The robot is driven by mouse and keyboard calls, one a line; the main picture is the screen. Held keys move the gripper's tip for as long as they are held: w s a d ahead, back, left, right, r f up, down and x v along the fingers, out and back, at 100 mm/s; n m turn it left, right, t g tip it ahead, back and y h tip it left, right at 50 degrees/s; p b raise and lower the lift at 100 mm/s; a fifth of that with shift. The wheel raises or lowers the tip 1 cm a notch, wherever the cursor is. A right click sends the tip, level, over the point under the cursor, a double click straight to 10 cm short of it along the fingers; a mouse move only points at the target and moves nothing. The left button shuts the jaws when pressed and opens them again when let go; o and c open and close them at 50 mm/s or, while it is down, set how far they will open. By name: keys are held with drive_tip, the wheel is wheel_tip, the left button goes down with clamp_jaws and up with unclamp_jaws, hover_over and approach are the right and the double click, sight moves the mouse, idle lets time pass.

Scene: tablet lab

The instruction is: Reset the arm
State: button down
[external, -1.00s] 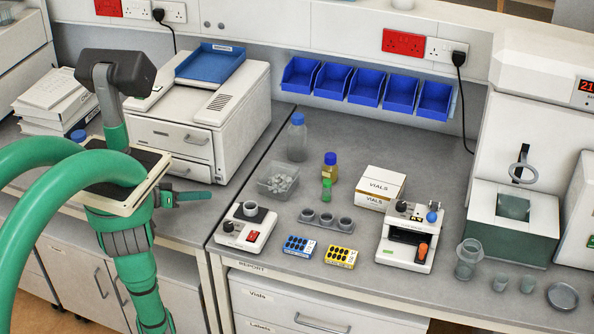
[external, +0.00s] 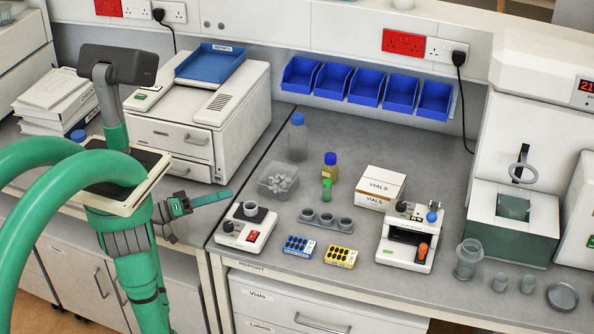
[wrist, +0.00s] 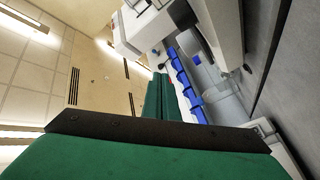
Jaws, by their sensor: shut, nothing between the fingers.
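My gripper (external: 226,193) is in the external view, beside my green column and in front of the white printer-like unit. Its green fingers are together with nothing between them and point to the right. It also shows in the wrist view (wrist: 158,80), where the green fingers lie side by side and shut. Most of my arm is hidden behind my body in the external view. The wrist camera looks sideways, with ceiling at left and blue bins (wrist: 185,85) beyond the fingers.
The bench to the right holds a small white device with a red switch (external: 254,236), a clear tray (external: 277,184), bottles, a vials box (external: 381,187) and a press-like device (external: 408,240). The white printer-like unit (external: 170,135) stands behind my gripper.

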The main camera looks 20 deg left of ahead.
drive_tip(key=s+d+r+n+h, duration=0.2)
drive_tip(key=s+d+r+h, duration=0.25)
drive_tip(key=d, duration=0.25)
drive_tip(key=s+d+f+n+y, duration=0.1)
drive_tip(key=s+d+f+n, duration=0.15)
drive_tip(key=s+d, duration=0.5)
drive_tip(key=s+d+f+n+y, duration=0.1)
drive_tip(key=s+d+f, duration=0.3)
drive_tip(key=d, duration=0.7)
drive_tip(key=a+f+n+t+y, duration=0.2)
drive_tip(key=a+f+y, duration=0.2)
drive_tip(key=f+y, duration=0.5)
drive_tip(key=s+a+f+y, duration=0.2)
drive_tip(key=a+f+y, duration=0.3)
drive_tip(key=a+f, duration=0.55)
drive_tip(key=s+a+r+m+t+y, duration=0.1)
drive_tip(key=s+a+r+m+y, duration=0.1)
drive_tip(key=a, duration=0.5)
drive_tip(key=s+a+r+m+t+y, duration=0.1)
drive_tip(key=s+a+r+m+y, duration=0.1)
drive_tip(key=a, duration=0.5)
drive_tip(key=shift+s+a+r+m, duration=0.15)
drive_tip(key=shift+a+r+m, duration=0.25)
drive_tip(key=shift+r+m, duration=0.4)
